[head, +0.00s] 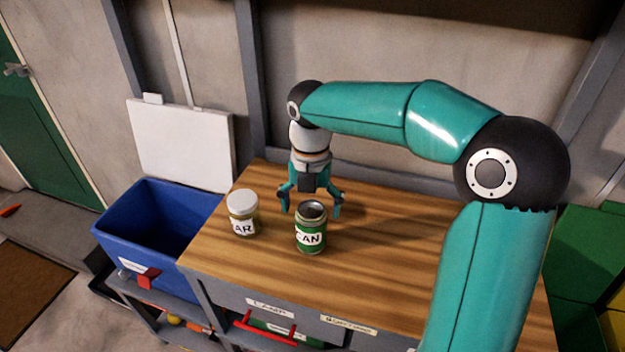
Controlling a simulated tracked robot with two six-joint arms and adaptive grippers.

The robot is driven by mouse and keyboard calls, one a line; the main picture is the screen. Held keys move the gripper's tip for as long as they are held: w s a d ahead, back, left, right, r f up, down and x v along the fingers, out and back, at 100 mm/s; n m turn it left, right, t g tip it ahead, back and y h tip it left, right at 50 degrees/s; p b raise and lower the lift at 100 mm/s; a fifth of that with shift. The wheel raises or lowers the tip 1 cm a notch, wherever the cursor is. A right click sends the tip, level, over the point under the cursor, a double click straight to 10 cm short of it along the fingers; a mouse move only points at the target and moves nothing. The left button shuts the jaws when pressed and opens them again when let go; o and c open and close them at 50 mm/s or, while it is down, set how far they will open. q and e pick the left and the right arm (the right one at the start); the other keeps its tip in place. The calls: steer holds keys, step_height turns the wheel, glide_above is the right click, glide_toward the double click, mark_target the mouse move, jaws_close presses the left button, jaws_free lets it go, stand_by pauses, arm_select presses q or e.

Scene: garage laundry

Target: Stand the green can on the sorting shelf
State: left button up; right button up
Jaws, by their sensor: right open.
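The green can (311,238) stands upright on the wooden top (395,256) of a workbench, with a white label reading "CAN" partly in view. My right gripper (311,211) points down just behind and above the can. Its fingers are spread, one on each side of the can's top in the picture; I cannot tell whether they touch it. My left gripper is not in view. Which surface is the sorting shelf I cannot tell; a lower shelf (180,334) shows under the bench top.
A jar (243,214) with a white lid stands left of the can. A blue bin (150,225) is at the bench's left end. A white panel (182,145) leans on the wall. Drawers with labels (348,325) are along the bench front. Green boxes (585,255) stand at right.

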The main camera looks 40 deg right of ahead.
step_height(320, 180, up, 8)
steer(key=shift+f+p, duration=0.25)
steer(key=shift+p, duration=0.1)
stand_by(0.4)
